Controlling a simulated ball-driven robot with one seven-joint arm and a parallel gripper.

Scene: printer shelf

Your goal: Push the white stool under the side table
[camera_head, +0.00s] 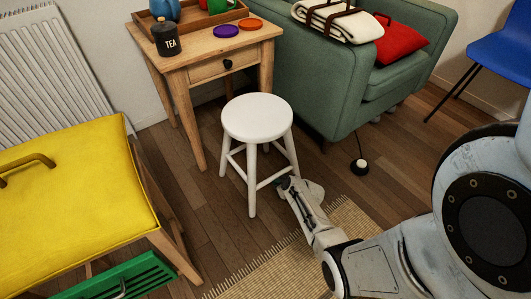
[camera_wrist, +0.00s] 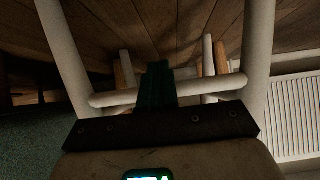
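The white stool (camera_head: 257,118) stands upright on the floor in front of the wooden side table (camera_head: 196,46), slightly right of the drawer's middle. In the head view its seat overlaps the table's front right leg; the stool stands outside the table's legs. My gripper (camera_head: 284,183) is low, at the stool's near right side by a lower rung. In the wrist view the dark fingers of my gripper (camera_wrist: 157,84) look shut together and cross in front of a white rung (camera_wrist: 205,88) between two stool legs. I cannot tell whether they touch it.
A yellow-cushioned seat (camera_head: 75,200) and a green crate (camera_head: 120,281) are at left. A woven rug (camera_head: 345,216) lies below my gripper. Floor between the table legs looks clear.

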